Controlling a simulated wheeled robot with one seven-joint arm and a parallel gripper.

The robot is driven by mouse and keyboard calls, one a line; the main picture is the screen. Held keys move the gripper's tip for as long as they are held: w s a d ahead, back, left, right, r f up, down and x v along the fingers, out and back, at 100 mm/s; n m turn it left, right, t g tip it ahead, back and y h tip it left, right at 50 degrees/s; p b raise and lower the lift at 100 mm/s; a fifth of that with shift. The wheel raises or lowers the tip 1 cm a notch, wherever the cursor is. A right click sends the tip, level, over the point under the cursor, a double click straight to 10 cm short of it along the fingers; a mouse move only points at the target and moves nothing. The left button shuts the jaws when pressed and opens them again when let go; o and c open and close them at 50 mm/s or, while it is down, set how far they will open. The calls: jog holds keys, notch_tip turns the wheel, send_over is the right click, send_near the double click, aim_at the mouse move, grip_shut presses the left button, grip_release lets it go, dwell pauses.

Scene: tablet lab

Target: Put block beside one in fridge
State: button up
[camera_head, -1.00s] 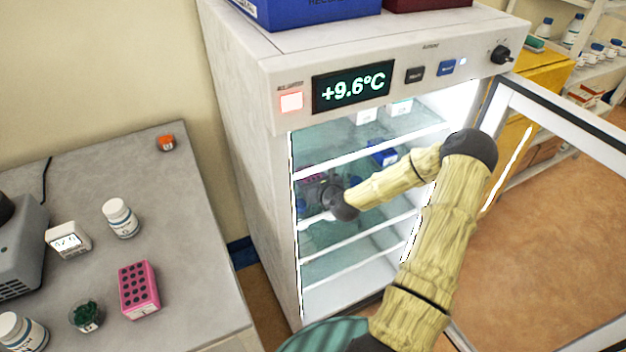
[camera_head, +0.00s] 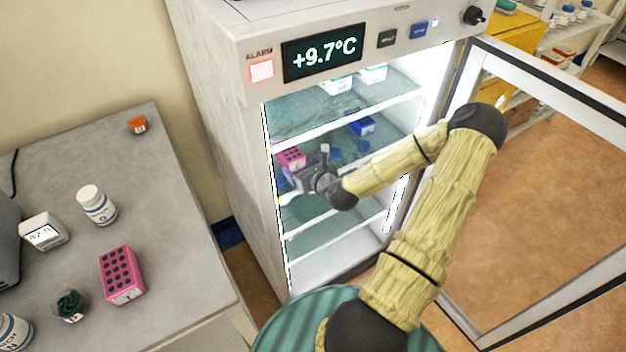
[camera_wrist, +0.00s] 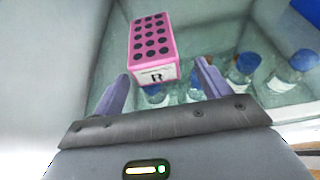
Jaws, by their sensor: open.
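One pink block with dark holes (camera_head: 291,157) stands on a middle shelf inside the open fridge. In the wrist view this block (camera_wrist: 152,45) shows a white label marked "R" on its near face. A similar pink block (camera_head: 121,275) sits on the grey counter at left. My gripper (camera_head: 303,172) is inside the fridge, in front of the shelved block. In the wrist view my gripper (camera_wrist: 160,75) is open, its two purple fingers apart and pointing toward the block. No block is held; whether the fingertips touch it I cannot tell.
Several blue-capped bottles (camera_wrist: 243,68) stand right of the fridge block. The open fridge door (camera_head: 565,95) is on the right.

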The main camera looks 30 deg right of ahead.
jog(key=s, duration=0.6)
dwell(0.5)
